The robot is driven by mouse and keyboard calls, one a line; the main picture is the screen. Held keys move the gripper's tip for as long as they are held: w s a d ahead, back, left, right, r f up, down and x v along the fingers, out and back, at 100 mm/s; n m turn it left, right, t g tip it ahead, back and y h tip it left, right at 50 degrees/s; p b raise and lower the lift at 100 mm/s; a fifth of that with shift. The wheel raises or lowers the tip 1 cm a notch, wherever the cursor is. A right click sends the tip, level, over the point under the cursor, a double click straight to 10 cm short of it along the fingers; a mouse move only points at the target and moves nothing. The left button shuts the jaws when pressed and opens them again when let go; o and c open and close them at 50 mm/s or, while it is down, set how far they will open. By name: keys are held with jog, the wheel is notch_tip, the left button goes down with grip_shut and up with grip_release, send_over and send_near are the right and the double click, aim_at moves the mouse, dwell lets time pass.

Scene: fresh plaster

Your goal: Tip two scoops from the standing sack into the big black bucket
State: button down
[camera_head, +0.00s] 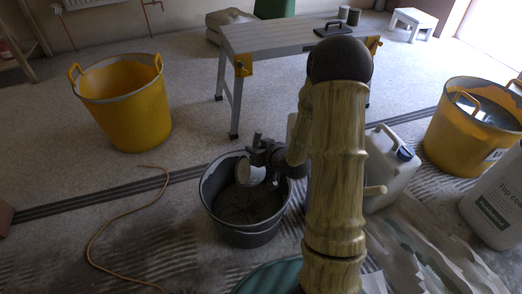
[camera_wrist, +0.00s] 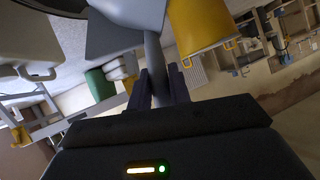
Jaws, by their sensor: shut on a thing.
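The big black bucket (camera_head: 247,237) stands on the floor left of my arm, with grey material inside. My gripper (camera_head: 262,158) is over the bucket's back right rim. It is shut on the handle of a scoop, whose pale bowl (camera_head: 248,173) is tilted over the bucket's mouth. In the wrist view my gripper (camera_wrist: 157,88) is clamped around the grey handle, and the grey scoop (camera_wrist: 125,35) reaches up from it. Whether the scoop holds anything, I cannot tell. A pale sack (camera_head: 212,30) shows at the back by a green object; I cannot tell if it is the standing sack.
A yellow tub (camera_head: 128,110) stands at the left, another (camera_head: 455,140) at the right. A work table (camera_head: 265,40) is behind the bucket. A white canister (camera_head: 388,170) stands right of my arm, a labelled container (camera_head: 495,205) farther right. An orange cord (camera_head: 98,240) lies left of the bucket.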

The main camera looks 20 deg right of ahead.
jog(key=shift+a+r+n+h, duration=0.9)
jog(key=shift+a+r+h, duration=0.2)
jog(key=shift+d+r+m+y+p, duration=0.15)
jog(key=shift+r+m+y+p, duration=0.35)
jog(key=shift+p, duration=0.2)
jog(key=r+m+y+p, duration=0.1)
jog(key=y+p, duration=0.1)
jog(key=r+m+y+p, duration=0.1)
jog(key=m+p, duration=0.1)
jog(key=shift+m+t+y+p, duration=0.3)
jog(key=shift+y+p, duration=0.1)
notch_tip(320, 180, up, 2)
jog(key=m+t+y+p, duration=0.1)
jog(key=m, duration=0.1)
jog(key=m+t+y+p, duration=0.1)
jog(key=m+y+p, duration=0.1)
jog(key=m, duration=0.1)
jog(key=shift+t, duration=0.3)
